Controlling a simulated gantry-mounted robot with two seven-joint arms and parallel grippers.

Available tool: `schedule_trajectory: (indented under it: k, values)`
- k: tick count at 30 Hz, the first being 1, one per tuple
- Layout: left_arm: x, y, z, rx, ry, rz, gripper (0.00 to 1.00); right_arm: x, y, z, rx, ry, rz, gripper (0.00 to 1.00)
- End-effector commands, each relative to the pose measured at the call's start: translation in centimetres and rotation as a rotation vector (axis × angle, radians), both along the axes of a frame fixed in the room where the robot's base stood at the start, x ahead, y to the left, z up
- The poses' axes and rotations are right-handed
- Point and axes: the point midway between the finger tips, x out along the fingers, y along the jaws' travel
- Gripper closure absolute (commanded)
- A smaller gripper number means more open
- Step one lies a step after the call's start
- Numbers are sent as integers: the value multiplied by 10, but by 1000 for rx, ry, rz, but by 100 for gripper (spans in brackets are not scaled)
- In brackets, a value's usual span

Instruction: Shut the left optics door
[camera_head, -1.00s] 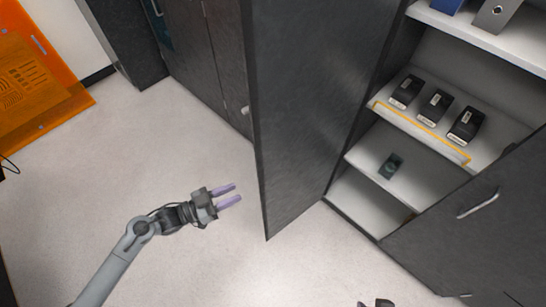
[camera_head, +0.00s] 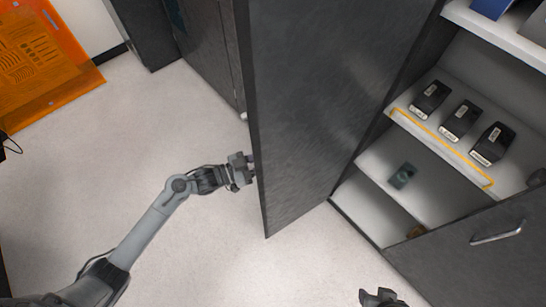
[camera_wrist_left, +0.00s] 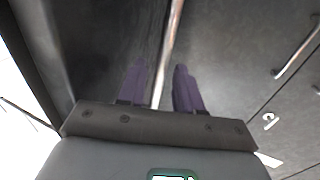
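The left optics door (camera_head: 315,110) is a tall dark grey panel standing open, swung out from the cabinet, in the head view. My left gripper (camera_head: 248,170) is at the door's free edge, on its left side; its fingertips are hidden behind the panel there. In the left wrist view its two purple fingers (camera_wrist_left: 159,70) are apart, with a bright metal bar (camera_wrist_left: 170,40) showing between them against dark panels. I cannot tell whether the fingers touch the bar. My right gripper (camera_head: 378,296) shows only partly at the bottom edge of the head view.
The open cabinet has white shelves with several black boxes (camera_head: 460,120) and a small dark green item (camera_head: 402,175). The right door (camera_head: 480,250) has a metal handle (camera_head: 497,232). More dark cabinets (camera_head: 205,45) stand behind. An orange panel (camera_head: 45,55) is at far left.

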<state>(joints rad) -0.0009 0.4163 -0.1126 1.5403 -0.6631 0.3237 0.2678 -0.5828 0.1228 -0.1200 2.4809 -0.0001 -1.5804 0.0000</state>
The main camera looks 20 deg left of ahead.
Motion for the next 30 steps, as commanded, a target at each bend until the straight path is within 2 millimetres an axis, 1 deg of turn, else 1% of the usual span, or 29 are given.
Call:
schedule_trajectory:
  k: [3,7,18,19,25,26,30]
  values:
    - [10,-10,0,-1,0,1,66,1,1,-1,3,-2,-1,57]
    - [16,-17,0,-1,-1,0,66,1,1,-1,5,-1,-4,57]
    - [19,-20,0,1,0,1,66,1,2,-2,6,-2,-4,57]
    - [19,-20,0,1,0,1,67,1,2,-2,6,-2,-4,57]
    - [19,-20,0,1,1,1,98,1,1,-2,5,-2,-3,57]
    - [19,-20,0,1,1,1,100,1,1,-2,5,-2,-3,57]
    - [19,-20,0,1,1,1,100,1,0,-2,0,-2,0,57]
